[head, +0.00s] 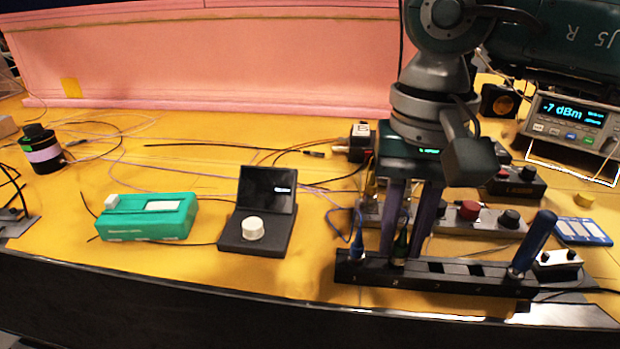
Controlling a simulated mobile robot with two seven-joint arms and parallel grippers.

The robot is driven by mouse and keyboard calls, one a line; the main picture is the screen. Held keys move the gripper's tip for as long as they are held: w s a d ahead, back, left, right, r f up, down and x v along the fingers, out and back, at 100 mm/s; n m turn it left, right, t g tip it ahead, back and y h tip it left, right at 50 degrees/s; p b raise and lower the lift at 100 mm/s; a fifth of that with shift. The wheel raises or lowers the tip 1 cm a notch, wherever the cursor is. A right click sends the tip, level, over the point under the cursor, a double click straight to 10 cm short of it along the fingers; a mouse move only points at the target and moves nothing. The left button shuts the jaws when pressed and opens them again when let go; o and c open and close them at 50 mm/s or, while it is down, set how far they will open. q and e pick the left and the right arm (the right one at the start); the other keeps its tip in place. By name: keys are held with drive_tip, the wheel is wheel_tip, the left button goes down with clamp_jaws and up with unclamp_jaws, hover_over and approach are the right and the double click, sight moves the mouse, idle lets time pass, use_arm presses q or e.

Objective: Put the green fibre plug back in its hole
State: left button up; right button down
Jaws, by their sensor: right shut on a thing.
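The green fibre plug (400,246) is upright between the fingertips of my right gripper (402,250), which is shut on it. The plug is at the second hole from the left of the long black holder (440,277). Its lower end meets the holder there, but I cannot tell how deep it sits. My fingers point straight down and partly hide the plug's cable. A blue plug (357,246) stands in the holder just to the left. My left gripper is not in view.
A blue-handled tool (534,243) stands at the holder's right end. Empty openings lie between it and the green plug. Behind are a grey panel with knobs (470,216) and a power meter (570,118). A black dial box (254,232) and green device (148,217) stand left.

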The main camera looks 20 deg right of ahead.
drive_tip(key=shift+f+b, duration=0.3)
drive_tip(key=shift+f, duration=0.1)
drive_tip(key=c, duration=0.7)
unclamp_jaws()
drive_tip(key=shift+r, duration=0.1)
wheel_tip(320, 180, up, 10)
drive_tip(key=shift+f, duration=0.1)
